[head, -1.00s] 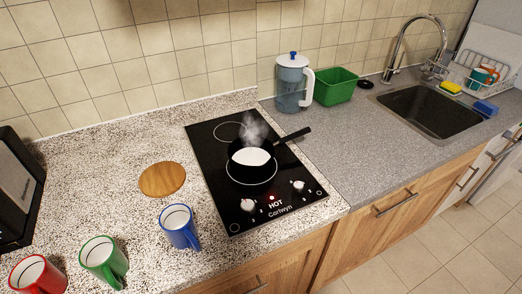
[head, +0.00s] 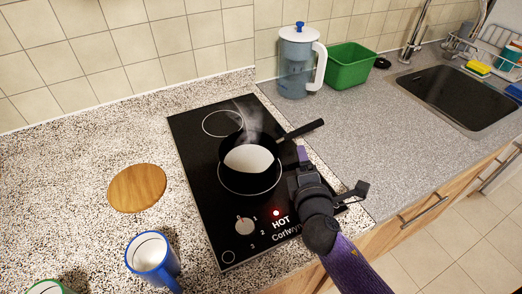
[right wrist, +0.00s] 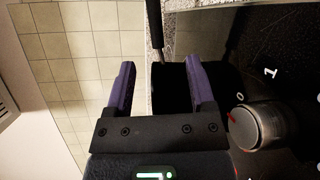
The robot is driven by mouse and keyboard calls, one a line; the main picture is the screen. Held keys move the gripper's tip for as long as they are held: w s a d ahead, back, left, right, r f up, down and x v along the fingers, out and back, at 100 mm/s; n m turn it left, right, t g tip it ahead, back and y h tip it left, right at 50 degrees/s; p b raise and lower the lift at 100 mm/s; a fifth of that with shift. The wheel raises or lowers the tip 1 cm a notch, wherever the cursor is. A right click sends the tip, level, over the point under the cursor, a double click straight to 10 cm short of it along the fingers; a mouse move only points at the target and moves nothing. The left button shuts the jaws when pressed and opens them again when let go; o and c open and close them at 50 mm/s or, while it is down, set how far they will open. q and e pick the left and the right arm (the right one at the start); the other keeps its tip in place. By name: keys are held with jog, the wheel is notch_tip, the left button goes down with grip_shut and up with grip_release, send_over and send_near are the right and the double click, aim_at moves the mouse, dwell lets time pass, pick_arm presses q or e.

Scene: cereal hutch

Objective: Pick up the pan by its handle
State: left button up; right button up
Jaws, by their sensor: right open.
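The black pan (head: 250,183) with white contents sits on the black hob, and steam rises from it. Its dark handle (head: 302,130) points up and to the right, over the hob's right edge. My right gripper (head: 300,160) is in front of the handle, a little below it in the head view, open and empty. In the right wrist view its two purple fingers (right wrist: 162,72) stand apart. The handle (right wrist: 155,25) shows beyond them, with the dark pan (right wrist: 172,88) partly hidden behind the right finger. My left gripper is not in view.
The hob (head: 200,155) reads HOT, with a red light and a knob (head: 244,226) near my right arm. A jug (head: 296,65) and green tub (head: 348,66) stand behind. A blue mug (head: 152,254) and a round wooden board (head: 137,188) are left. The counter right of the handle is clear.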

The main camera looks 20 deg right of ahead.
aim_at(293, 137)
jog(key=x, duration=0.3)
jog(key=b+x, duration=0.1)
jog(key=x, duration=0.2)
jog(key=a+b+x, duration=0.1)
jog(key=x, duration=0.2)
jog(key=shift+w+d, duration=0.1)
jog(key=shift+w, duration=0.2)
jog(key=shift+s+r, duration=0.1)
jog(key=shift+r, duration=0.05)
jog(key=shift+c, duration=0.2)
grip_shut()
dwell(0.5)
